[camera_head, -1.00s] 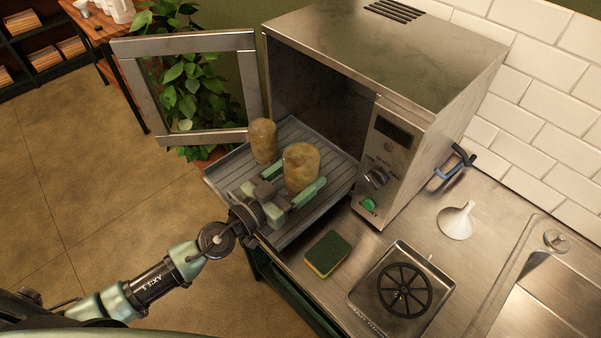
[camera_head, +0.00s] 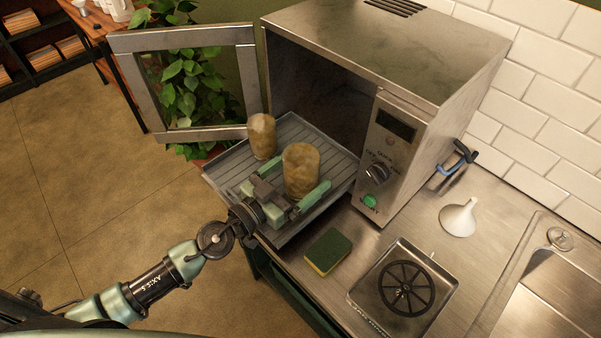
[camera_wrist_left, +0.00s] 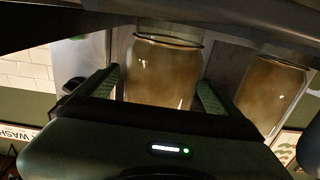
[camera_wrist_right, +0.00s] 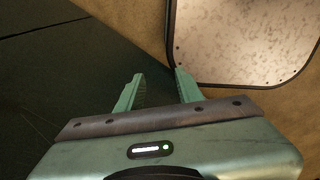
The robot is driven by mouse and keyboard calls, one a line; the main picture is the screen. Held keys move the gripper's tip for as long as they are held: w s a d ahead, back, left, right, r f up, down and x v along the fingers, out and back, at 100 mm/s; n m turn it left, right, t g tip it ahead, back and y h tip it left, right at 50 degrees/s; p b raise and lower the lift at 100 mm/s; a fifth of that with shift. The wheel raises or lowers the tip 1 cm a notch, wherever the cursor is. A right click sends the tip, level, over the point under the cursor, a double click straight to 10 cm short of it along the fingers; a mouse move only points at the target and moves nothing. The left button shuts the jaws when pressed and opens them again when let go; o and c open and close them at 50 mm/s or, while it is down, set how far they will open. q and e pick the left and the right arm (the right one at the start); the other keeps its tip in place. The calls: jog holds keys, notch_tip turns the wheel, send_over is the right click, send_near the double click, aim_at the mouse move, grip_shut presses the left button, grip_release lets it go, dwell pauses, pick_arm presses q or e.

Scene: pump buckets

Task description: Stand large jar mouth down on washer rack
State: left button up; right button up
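The large jar (camera_head: 301,172), cloudy amber, stands upright with its flat base up on the ribbed washer rack (camera_head: 337,160). In the left wrist view, which is upside down, its narrower neck ring (camera_wrist_left: 168,36) is at the rack side, so it is mouth down. My left gripper (camera_head: 300,186) has a finger on each side of this jar, low down. Slim gaps seem to show beside the jar in the left wrist view (camera_wrist_left: 160,85), so the gripper looks open. My right gripper (camera_wrist_right: 158,80) is open and empty, away from the rack.
A smaller amber jar (camera_head: 262,137) stands on the rack to the left. The washer (camera_head: 440,110) stands behind, its door (camera_head: 140,85) swung open leftward. A sponge (camera_head: 328,251), a rinser (camera_head: 404,290) and a white funnel (camera_head: 458,218) are on the counter.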

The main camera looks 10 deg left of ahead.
aim_at(288, 186)
pick_arm(q)
jog(key=shift+s+a+f+b, duration=0.25)
jog(key=shift+s+a+b, duration=0.1)
jog(key=shift+s, duration=0.15)
jog(key=b+v, duration=0.3)
jog(key=v, duration=0.2)
jog(key=shift+s+a, duration=0.1)
jog(key=shift+s, duration=0.15)
jog(key=shift+s+a+r+b, duration=0.25)
jog(key=shift+s+a+b, duration=0.05)
jog(key=shift+s+b, duration=0.2)
